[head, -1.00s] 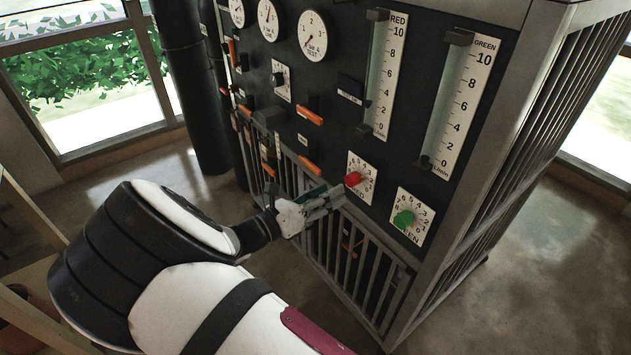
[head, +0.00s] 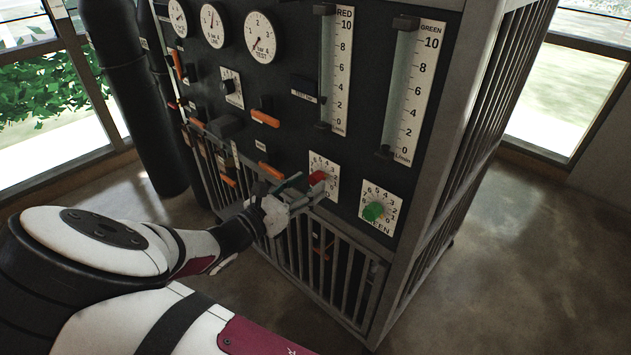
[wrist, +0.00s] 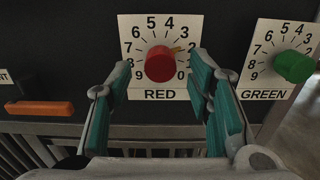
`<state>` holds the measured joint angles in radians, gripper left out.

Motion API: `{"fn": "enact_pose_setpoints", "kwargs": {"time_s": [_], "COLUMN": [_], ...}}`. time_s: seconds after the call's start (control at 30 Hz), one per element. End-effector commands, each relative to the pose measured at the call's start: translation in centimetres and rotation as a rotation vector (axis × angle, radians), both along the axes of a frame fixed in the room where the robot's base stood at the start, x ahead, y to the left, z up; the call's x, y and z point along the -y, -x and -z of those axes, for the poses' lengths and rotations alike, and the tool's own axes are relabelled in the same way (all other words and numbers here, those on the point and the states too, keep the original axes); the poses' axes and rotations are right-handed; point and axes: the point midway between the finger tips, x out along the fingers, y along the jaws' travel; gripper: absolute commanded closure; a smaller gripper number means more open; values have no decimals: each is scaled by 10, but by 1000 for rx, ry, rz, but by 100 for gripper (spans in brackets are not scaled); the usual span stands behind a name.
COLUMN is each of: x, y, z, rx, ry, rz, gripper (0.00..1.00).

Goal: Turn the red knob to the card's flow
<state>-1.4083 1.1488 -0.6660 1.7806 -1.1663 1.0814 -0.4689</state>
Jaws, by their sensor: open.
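The red knob (wrist: 160,64) sits on a white dial plate marked RED, numbered 0 to 9. A small yellow mark at its upper right lies near the 2 and 3. The knob also shows in the head view (head: 317,179), partly covered by my gripper (head: 305,192). My gripper is open, its teal-padded fingers on the left and right of the knob in the wrist view. I see a gap on both sides and cannot tell how deep the fingers reach. No readable card with a flow shows.
The green knob (wrist: 294,66) is on its own dial to the right. Red (head: 337,75) and green (head: 413,92) flow tubes stand above. Orange handles (head: 265,118) stick out at left. A barred grille (head: 340,277) lies below the dials.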

Motion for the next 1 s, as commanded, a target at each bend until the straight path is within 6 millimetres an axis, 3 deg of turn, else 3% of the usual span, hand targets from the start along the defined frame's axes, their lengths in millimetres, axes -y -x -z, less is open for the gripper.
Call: {"fn": "enact_pose_setpoints", "kwargs": {"time_s": [0.13,0.87,0.9,1.0], "x": [10,21,21,21], "y": [-14,-27,-27,-27], "z": [2,0,0,0], "rx": [0,-1,-1,-1], "ry": [0,1,1,1], "rz": [0,-1,-1,-1], "gripper": [53,53,56,78]}}
